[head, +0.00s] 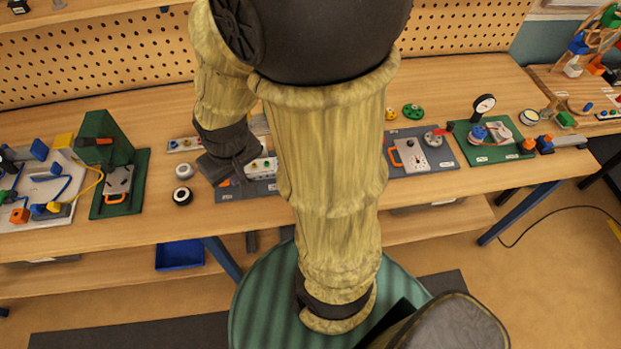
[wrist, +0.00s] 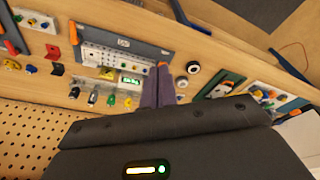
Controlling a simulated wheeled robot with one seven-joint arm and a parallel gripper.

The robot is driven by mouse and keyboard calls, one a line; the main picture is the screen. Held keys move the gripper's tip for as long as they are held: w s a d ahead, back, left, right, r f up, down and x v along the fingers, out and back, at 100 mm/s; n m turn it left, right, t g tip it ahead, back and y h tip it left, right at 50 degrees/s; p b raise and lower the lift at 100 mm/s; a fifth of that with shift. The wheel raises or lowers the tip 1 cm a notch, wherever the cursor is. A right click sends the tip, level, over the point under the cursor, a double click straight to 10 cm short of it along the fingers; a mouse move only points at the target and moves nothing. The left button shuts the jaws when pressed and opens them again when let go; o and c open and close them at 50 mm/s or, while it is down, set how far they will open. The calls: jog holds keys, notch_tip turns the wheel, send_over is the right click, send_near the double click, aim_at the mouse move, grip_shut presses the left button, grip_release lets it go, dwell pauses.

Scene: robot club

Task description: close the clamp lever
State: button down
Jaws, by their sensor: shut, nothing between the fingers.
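A green fixture (head: 106,145) stands on a green board (head: 138,182) on the left part of the bench. A grey plate with an orange handle is at the front of the fixture. The green board also shows in the wrist view (wrist: 218,84), right of the fingers. My gripper (head: 226,176) is shut and empty above the bench, right of the fixture; its fingers show in the wrist view (wrist: 158,72).
Two small round wheels (head: 183,195) lie between the green board and a grey panel (head: 232,192) under my gripper. A white board with blue tubing (head: 42,190) is left of the fixture. More fixtures stand on the right. A pegboard (head: 110,60) rises behind the bench.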

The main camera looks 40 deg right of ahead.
jog(key=w+d+f+n+g+h, duration=0.3)
jog(key=d+f+n, duration=0.2)
jog(key=f, duration=0.4)
jog(key=w+d+f+n+g+h, duration=0.4)
jog(key=d+f+n, duration=0.2)
jog(key=f, duration=0.3)
jog(key=shift+w+d+f, duration=0.15)
jog(key=shift+d+f, duration=0.05)
jog(key=shift+d, duration=0.6)
jog(key=p+x, duration=0.2)
jog(key=x, duration=0.3)
jog(key=p+x, duration=0.2)
jog(key=x, duration=0.3)
jog(key=shift+d+r, duration=0.2)
jog(key=shift+r, duration=0.05)
jog(key=s+d+p, duration=0.1)
jog(key=d+p, duration=0.1)
jog(key=shift+s+d, duration=0.4)
jog(key=shift+s+d+f, duration=0.1)
jog(key=shift+s+d, duration=0.05)
jog(key=shift+d, duration=0.1)
